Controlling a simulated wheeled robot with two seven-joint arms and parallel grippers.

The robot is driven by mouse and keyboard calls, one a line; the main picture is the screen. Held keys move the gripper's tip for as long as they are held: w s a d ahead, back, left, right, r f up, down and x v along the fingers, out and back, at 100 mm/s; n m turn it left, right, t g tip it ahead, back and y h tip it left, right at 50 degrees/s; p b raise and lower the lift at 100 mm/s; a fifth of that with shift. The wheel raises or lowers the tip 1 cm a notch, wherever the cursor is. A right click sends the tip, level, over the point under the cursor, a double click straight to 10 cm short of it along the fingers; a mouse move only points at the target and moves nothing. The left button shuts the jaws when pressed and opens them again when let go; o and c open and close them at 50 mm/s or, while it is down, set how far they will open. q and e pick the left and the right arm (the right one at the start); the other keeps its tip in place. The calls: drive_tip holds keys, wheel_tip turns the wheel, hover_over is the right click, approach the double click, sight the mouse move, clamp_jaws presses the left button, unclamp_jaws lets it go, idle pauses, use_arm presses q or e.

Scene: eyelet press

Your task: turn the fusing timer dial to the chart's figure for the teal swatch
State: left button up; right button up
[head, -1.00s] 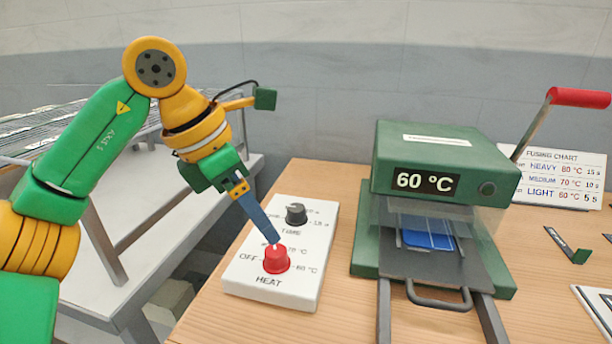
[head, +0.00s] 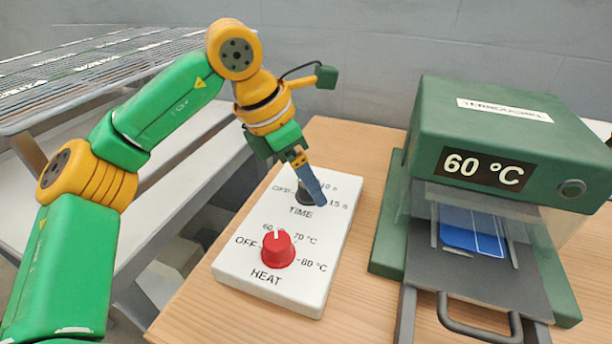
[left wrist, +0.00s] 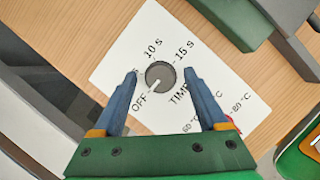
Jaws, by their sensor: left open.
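The dark TIME dial (head: 303,191) sits at the upper part of a white control box (head: 228,263), mostly hidden by my left gripper (head: 316,196) in the head view. In the left wrist view the grey dial (left wrist: 160,76) lies between the two open blue fingers, with a gap on each side. Its white mark appears to point toward OFF. Printed marks for 10 s and 15 s show; the 5 s mark is partly covered by a finger. A blue piece (head: 470,236) lies in the press. My right gripper is not in view.
A red HEAT knob (head: 278,249) sits below the dial, its mark pointing up near 60. The green press (head: 510,130) reads 60 °C and stands right of the box. The fusing chart is out of view now. A slatted rack (head: 90,75) stands at the left.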

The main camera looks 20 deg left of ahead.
use_arm(q)
clamp_jaws()
drive_tip(key=shift+r+m+p, duration=0.2)
drive_tip(key=shift+m+p, duration=0.3)
drive_tip(key=shift+p, duration=0.3)
drive_tip(key=m+g+p, duration=0.1)
drive_tip(key=m+p, duration=0.2)
drive_tip(key=p, duration=0.1)
drive_tip(key=m+g+h+p, duration=0.1)
drive_tip(key=m+g+p, duration=0.1)
drive_tip(key=m+p, duration=0.2)
drive_tip(key=shift+w+a+r+m+p, duration=0.1)
drive_tip(key=shift+w+m+p, duration=0.1)
drive_tip(key=shift+m+p, duration=0.15)
drive_tip(key=shift+m+g+p, duration=0.4)
drive_tip(key=shift+m+p, duration=0.45)
drive_tip(key=shift+p, duration=0.05)
drive_tip(key=shift+f+m+p, duration=0.25)
drive_tip(key=shift+m+p, duration=0.25)
drive_tip(key=shift+m, duration=0.2)
drive_tip(key=shift+g, duration=0.3)
unclamp_jaws()
drive_tip(key=shift+w, duration=0.1)
